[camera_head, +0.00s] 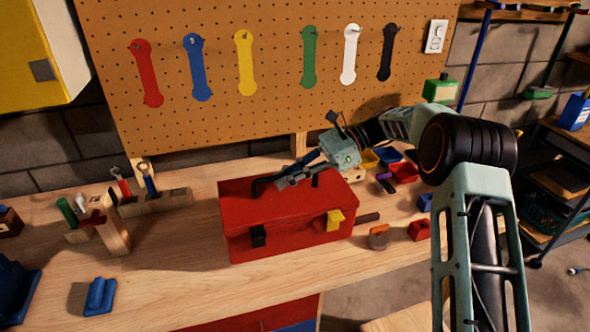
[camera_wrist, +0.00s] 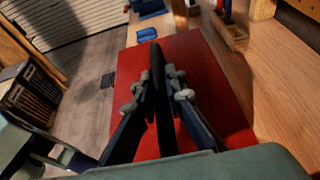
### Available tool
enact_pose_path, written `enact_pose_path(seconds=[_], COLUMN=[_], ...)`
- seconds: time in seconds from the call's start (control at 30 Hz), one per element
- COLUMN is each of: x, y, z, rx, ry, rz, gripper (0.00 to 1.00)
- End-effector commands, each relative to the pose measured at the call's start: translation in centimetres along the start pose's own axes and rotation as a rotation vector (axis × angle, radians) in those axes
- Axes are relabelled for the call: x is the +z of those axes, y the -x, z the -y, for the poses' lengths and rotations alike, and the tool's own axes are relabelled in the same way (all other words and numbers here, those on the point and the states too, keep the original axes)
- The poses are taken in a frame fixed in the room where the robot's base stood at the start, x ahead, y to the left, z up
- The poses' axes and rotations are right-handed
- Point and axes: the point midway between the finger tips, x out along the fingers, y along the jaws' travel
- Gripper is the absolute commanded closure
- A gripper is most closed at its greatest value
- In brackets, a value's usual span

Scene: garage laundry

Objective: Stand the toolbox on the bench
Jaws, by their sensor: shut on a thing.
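The red toolbox (camera_head: 285,212) is upright over the middle of the wooden bench (camera_head: 180,262), with a black latch (camera_head: 258,236) and a yellow latch (camera_head: 335,219) on its front. I cannot tell whether its base touches the bench top. My gripper (camera_head: 287,181) is shut on the black handle (camera_head: 262,184) on the toolbox lid. In the wrist view, the fingers close on both sides of the handle (camera_wrist: 147,36), above the red lid (camera_wrist: 207,80).
Wooden holders with tools (camera_head: 153,202) stand left of the toolbox, and a blue block (camera_head: 99,296) lies front left. Small coloured bins (camera_head: 404,172) and an orange-topped item (camera_head: 379,237) are on the right. A pegboard (camera_head: 270,75) rises behind.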

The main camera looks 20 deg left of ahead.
Motion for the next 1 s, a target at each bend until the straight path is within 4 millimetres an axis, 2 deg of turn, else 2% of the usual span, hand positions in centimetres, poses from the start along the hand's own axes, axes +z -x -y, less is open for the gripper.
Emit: enact_pose_path(seconds=[0.27,0.5,0.7,0.73,0.87,1.0], x=[-0.6,-3.2,-3.4,-3.8,-3.7,-3.7], y=[-1.0,-2.0,-2.1,-2.1,-2.1,-2.1], z=[0.9,0.9,0.9,0.8,0.8,0.8], rx=[0.000,0.000,-0.001,0.000,0.000,0.000], ry=[0.004,0.003,0.004,-0.001,-0.001,0.000], rz=[0.004,0.005,0.004,0.000,0.000,0.000], gripper=[1.00,1.00,1.00,0.86,0.72,0.72])
